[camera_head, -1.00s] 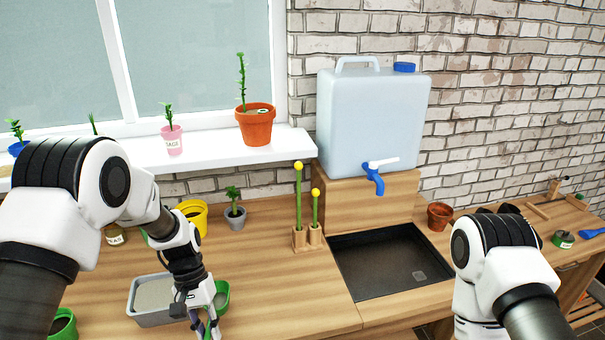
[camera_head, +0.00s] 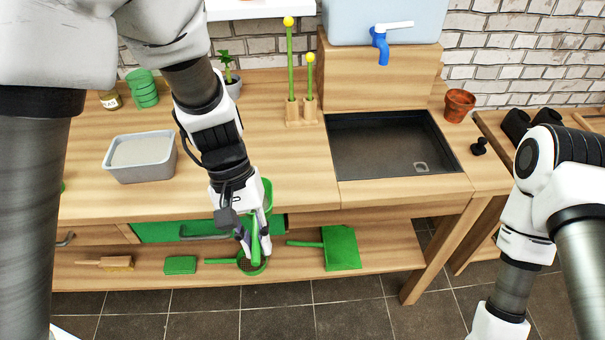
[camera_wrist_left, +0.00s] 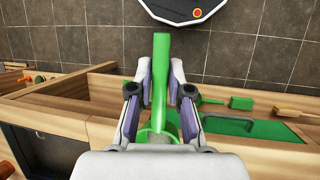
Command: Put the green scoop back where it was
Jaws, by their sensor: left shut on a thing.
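My left gripper (camera_head: 254,250) is shut on the green scoop (camera_head: 267,196). It is in front of the worktable's front edge, with the lower shelf behind it in the head view. The scoop's bowl shows beside the gripper, and its handle points down between the fingers. In the left wrist view the green handle (camera_wrist_left: 162,65) sticks out past the fingertips (camera_wrist_left: 161,100), and the bowl is mostly hidden near the palm. My right arm is at the right of the head view, and its gripper is out of frame.
The lower shelf (camera_head: 400,256) bears a brush (camera_head: 118,263), a green block (camera_head: 180,265), a round green-rimmed sieve (camera_head: 246,266) and a green dustpan (camera_head: 341,248). A grey tub (camera_head: 142,160) and black sink tray (camera_head: 385,150) are on the tabletop.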

